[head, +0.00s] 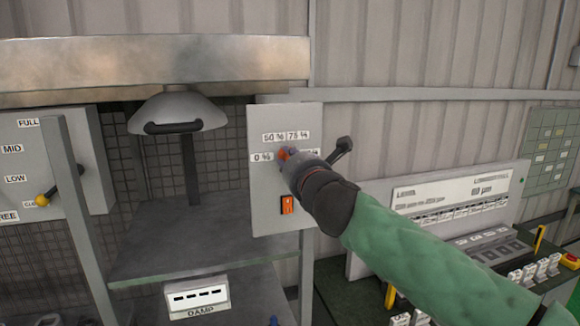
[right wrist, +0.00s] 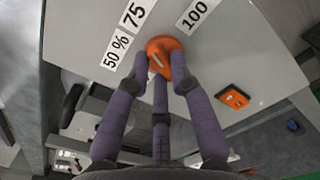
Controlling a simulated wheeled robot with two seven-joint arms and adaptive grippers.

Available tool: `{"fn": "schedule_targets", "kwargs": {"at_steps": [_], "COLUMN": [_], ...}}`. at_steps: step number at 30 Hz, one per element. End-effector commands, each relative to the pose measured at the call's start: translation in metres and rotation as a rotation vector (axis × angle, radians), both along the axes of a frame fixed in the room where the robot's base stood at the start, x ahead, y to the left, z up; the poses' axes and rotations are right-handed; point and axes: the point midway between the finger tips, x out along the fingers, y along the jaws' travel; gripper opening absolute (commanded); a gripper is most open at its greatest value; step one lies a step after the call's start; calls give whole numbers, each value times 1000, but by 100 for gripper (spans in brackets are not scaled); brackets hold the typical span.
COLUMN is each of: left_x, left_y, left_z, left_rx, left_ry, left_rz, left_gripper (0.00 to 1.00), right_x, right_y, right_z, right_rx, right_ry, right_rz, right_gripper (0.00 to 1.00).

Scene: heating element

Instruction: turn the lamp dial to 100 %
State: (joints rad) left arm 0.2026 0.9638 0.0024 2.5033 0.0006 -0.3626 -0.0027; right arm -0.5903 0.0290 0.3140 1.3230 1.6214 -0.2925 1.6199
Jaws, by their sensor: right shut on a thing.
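The orange lamp dial (head: 284,153) is on a grey upright panel (head: 268,215), among labels for 0, 50, 75 and 100 %. My right gripper (head: 289,158) is at the dial and hides much of it in the head view. In the right wrist view, the purple fingers of my right gripper (right wrist: 161,78) are closed around the dial (right wrist: 163,46). A pale mark shows on the dial's face, but which label it points to is unclear. The 75 label (right wrist: 134,13) and 100 label (right wrist: 195,15) lie beyond the dial. My left gripper is out of view.
An orange rocker switch (head: 287,205) sits below the dial on the same panel. A black lever (head: 342,147) sticks out right of the panel. A grey lamp hood (head: 177,108) hangs over a dark shelf (head: 175,250) to the left.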

Motion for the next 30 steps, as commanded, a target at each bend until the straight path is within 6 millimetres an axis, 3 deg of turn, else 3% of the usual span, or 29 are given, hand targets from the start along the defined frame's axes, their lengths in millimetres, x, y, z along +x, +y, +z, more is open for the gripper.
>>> {"fn": "schedule_targets", "kwargs": {"at_steps": [30], "left_x": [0], "left_y": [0], "left_z": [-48], "left_rx": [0], "left_ry": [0], "left_rz": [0], "left_gripper": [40], "right_x": [1], "right_y": [-2], "right_z": [-1], "right_rx": [891], "right_ry": [293], "right_rz": [-2], "right_gripper": [0]}}
